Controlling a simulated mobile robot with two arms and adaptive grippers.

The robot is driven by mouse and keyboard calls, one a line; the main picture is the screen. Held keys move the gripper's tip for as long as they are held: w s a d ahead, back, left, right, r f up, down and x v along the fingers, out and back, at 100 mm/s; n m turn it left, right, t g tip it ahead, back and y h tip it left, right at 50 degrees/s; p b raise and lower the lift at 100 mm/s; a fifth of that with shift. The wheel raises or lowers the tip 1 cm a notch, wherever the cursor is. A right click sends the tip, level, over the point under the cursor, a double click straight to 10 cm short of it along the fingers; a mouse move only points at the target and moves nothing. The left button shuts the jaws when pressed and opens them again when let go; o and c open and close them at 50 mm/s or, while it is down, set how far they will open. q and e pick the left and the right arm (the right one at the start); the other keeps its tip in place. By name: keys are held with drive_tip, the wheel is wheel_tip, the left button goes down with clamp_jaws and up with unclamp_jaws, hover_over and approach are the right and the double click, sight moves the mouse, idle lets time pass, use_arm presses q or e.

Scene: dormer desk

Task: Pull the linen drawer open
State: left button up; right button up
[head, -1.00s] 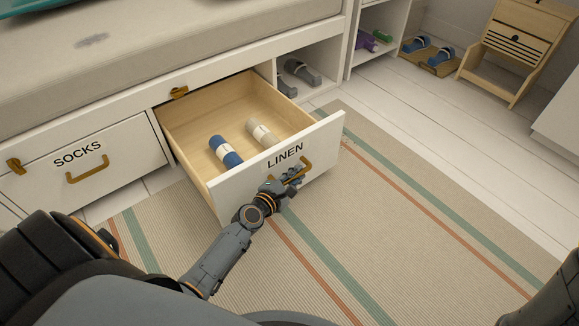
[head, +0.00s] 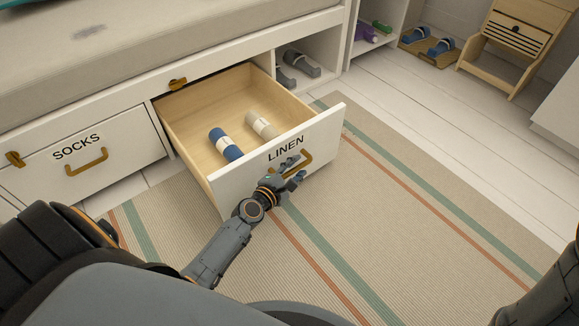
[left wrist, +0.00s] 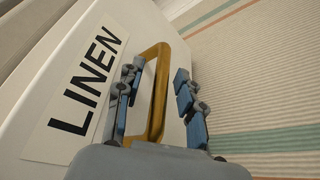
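The linen drawer (head: 230,190) is pulled well out from under the bench, its front labelled LINEN and its inside showing. Its brass handle (head: 304,164) is on the front; the handle also shows in the left wrist view (left wrist: 160,88). My left gripper (head: 287,168) is at the handle with its fingers spread. In the left wrist view, the left gripper (left wrist: 158,100) has one finger on each side of the handle, with a gap on the right side. Whether the left finger touches the handle, I cannot tell. My right gripper is out of view.
A blue roll (head: 226,145) and a beige roll (head: 261,125) lie inside the drawer. The socks drawer (head: 120,140) at the left is shut. A striped rug (head: 400,210) covers the floor before the drawer, with clear room to the right. A wooden stand (head: 508,45) is at the back right.

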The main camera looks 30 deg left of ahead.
use_arm(q)
drive_tip(key=v, duration=1.1)
drive_tip(key=shift+s, duration=0.4)
drive_tip(key=shift+r, duration=0.1)
